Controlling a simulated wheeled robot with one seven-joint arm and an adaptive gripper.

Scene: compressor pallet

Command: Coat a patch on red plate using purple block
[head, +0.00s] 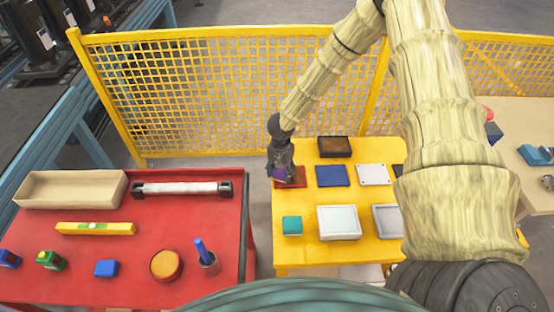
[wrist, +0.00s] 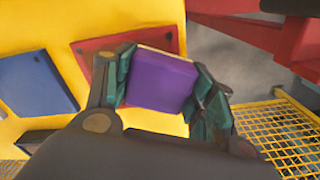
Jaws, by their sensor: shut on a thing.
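The purple block (wrist: 161,80) is held between the two fingers of my gripper (wrist: 163,88) in the wrist view. In the head view my gripper (head: 281,165) is over the red plate (head: 293,181), at the left side of the yellow table. The block shows there only as a small purple patch (head: 279,173) under the gripper. The red plate also shows in the wrist view (wrist: 97,46), partly hidden behind the block and the fingers. I cannot tell whether the block touches the plate. No coated patch can be made out on the visible part of the plate.
The yellow table (head: 300,256) also holds a blue plate (head: 332,176), a white plate (head: 373,174), a brown tray (head: 334,147), a white tray (head: 339,222) and a teal block (head: 292,225). A red table (head: 130,279) stands left, and a yellow mesh fence (head: 220,95) stands behind.

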